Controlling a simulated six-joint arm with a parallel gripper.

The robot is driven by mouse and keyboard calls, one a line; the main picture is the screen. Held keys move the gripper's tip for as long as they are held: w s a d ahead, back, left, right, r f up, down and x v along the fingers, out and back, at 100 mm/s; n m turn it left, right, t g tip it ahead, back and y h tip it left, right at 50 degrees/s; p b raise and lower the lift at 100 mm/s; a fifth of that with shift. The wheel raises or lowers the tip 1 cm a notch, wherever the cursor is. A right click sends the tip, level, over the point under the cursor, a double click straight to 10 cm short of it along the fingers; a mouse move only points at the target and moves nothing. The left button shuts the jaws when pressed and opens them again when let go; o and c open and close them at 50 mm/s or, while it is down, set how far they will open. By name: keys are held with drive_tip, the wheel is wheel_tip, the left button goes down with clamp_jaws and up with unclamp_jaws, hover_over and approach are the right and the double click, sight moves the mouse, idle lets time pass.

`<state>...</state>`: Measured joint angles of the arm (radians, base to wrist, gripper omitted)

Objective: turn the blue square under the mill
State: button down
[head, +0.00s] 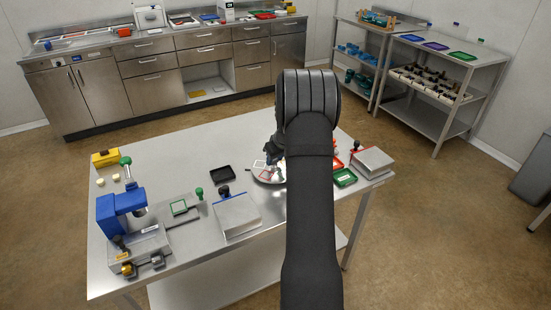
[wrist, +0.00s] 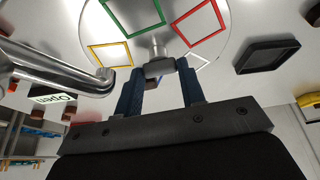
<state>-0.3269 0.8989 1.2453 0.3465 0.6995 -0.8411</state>
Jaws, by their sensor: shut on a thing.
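A round metal turntable (wrist: 105,14) with coloured square outlines fills the upper wrist view; its edge also shows beside my arm in the head view (head: 259,179). A yellow square (wrist: 110,56), a green square (wrist: 134,36), a red square (wrist: 200,41) and part of a pale square (wrist: 197,63) show. I cannot make out the blue square; my gripper hides part of the disc. My gripper (wrist: 158,80) is shut on the metal knob (wrist: 155,48) at the disc's centre. A shiny metal pipe (wrist: 65,70) reaches over the disc from the left; I cannot tell whether it is the mill.
A black tray (head: 222,173) lies left of the disc. A blue press (head: 118,212) stands at the table's left, with a steel block (head: 237,216) nearer the middle. A green tray (head: 345,177) and another block (head: 371,162) are at the right.

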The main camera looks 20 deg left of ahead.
drive_tip(key=shift+m, duration=0.3)
drive_tip(key=shift+s+a+m+t+h, duration=0.1)
drive_tip(key=shift+m+t+h, duration=0.25)
drive_tip(key=shift+m, duration=0.8)
drive_tip(key=shift+s+a+m+t+h, duration=0.1)
drive_tip(key=shift+m+t+h, duration=0.25)
drive_tip(key=shift+m, duration=0.8)
drive_tip(key=shift+a+m+h, duration=0.15)
drive_tip(key=shift+m+h, duration=0.85)
drive_tip(key=shift+m, duration=1.4)
drive_tip(key=shift+a+m+h, duration=0.1)
drive_tip(key=shift+m+h, duration=0.4)
drive_tip(key=shift+m, duration=0.7)
drive_tip(key=shift+a+m+h, duration=0.1)
drive_tip(key=shift+m+h, duration=0.4)
drive_tip(key=shift+m, duration=0.7)
drive_tip(key=shift+w+a+m+g+h, duration=0.1)
drive_tip(key=shift+m+g+h, duration=0.4)
drive_tip(key=shift+m, duration=1.6)
drive_tip(key=shift+m+h, duration=0.3)
drive_tip(key=shift+m, duration=0.1)
drive_tip(key=c, duration=0.9)
unclamp_jaws()
